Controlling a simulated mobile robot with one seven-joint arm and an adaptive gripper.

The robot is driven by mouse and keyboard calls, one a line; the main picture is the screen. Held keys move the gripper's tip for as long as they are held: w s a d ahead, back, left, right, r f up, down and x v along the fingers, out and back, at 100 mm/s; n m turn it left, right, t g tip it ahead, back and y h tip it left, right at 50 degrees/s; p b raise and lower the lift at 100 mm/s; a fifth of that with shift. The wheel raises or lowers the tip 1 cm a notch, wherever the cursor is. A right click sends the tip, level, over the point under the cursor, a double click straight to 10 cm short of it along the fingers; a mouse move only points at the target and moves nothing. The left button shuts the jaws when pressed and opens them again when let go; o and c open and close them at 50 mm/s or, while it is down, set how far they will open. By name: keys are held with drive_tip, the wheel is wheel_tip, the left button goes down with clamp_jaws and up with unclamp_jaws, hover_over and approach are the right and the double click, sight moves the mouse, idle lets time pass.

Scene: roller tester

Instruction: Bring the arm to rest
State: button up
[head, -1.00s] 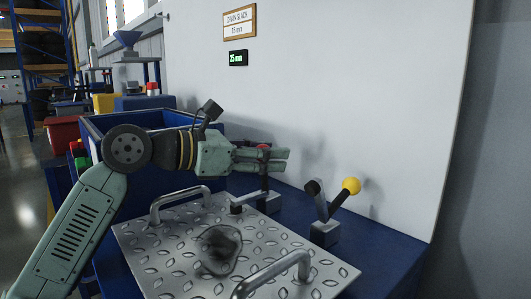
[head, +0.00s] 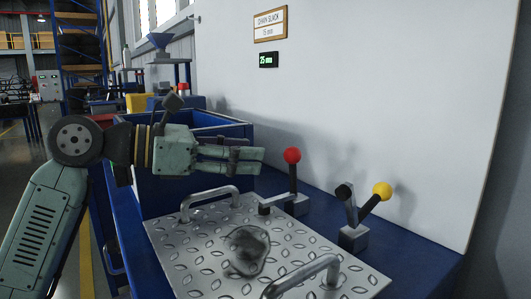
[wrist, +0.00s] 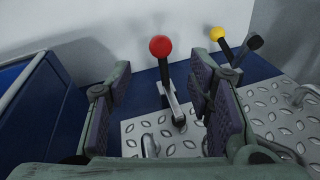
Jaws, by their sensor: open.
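My gripper (head: 238,160) is open and empty in the head view. It is held level above the back left of the metal plate, to the left of the red-knobbed lever (head: 292,172). In the wrist view my gripper's two fingers (wrist: 160,112) stand wide apart. The red-knobbed lever (wrist: 161,62) shows between and beyond them, upright and apart from both. The yellow-knobbed lever (head: 372,198) leans to the right in the head view, beside a black-ended arm (head: 347,205). It also shows at the upper right of the wrist view (wrist: 222,42).
The diamond-pattern plate (head: 200,255) has two raised handles and a dark smudge on it. A blue open box (head: 160,198) stands behind my arm. A white wall (head: 400,90) closes off the back, with a sign (head: 270,23) and a green "25 mm" display (head: 268,60).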

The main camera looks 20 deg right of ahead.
drive_tip(key=shift+s+a, duration=0.1)
drive_tip(key=shift+a, duration=0.45)
